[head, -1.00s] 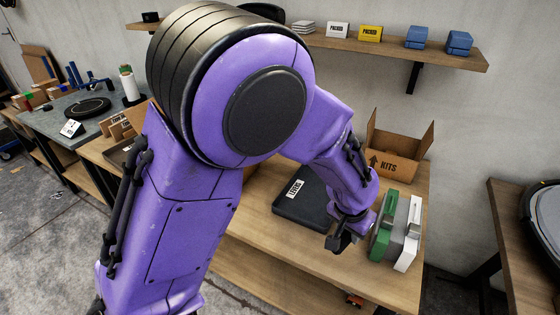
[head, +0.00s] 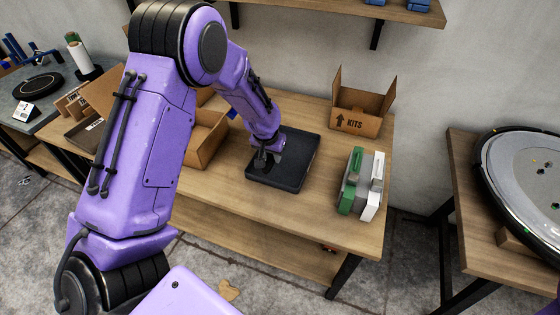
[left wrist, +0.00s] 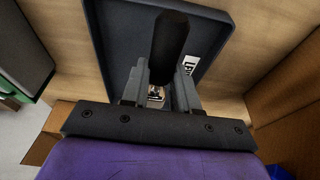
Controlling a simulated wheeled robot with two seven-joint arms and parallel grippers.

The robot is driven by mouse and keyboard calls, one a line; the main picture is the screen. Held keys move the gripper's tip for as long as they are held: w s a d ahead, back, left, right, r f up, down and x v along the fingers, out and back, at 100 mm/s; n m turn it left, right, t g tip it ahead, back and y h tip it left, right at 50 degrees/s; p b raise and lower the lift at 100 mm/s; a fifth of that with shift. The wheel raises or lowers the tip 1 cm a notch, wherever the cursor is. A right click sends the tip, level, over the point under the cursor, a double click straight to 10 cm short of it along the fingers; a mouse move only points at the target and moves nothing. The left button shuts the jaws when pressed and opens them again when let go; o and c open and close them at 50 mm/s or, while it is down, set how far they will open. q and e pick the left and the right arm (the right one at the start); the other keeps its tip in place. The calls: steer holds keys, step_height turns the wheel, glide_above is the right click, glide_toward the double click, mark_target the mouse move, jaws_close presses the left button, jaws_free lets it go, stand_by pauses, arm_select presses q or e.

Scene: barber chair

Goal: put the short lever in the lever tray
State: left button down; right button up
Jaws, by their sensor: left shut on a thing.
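My left gripper (head: 264,160) is over the left part of the black lever tray (head: 291,175) on the wooden bench. In the left wrist view the gripper (left wrist: 160,92) is shut on a dark, rounded bar, the short lever (left wrist: 169,45). The lever points away from the wrist, over the tray (left wrist: 116,35) with its white label (left wrist: 188,66). I cannot tell whether the lever touches the tray floor. In the head view the lever is mostly hidden by the gripper. My right gripper is not in view.
A green, grey and white block-like holder (head: 361,183) stands right of the tray. An open KITS carton (head: 359,117) is behind it, and another open cardboard box (head: 206,140) is left of the tray. Bare bench shows in front of the tray.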

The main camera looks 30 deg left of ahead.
arm_select(q)
glide_above(279, 168)
steer(key=s, duration=0.1)
steer(key=f, duration=0.5)
steer(key=shift+d+f+p, duration=0.2)
steer(key=shift+p, duration=0.1)
step_height(279, 168, down, 2)
steer(key=shift+f+p, duration=0.2)
steer(key=shift+p, duration=0.3)
steer(key=shift+f, duration=0.3)
steer(key=c, duration=0.9)
jaws_free()
steer(key=shift+o, duration=0.2)
steer(key=shift+r, duration=0.4)
steer(key=b+v, duration=0.1)
steer(key=v, duration=1)
steer(key=shift+s+r, duration=0.1)
steer(key=shift+r, duration=0.2)
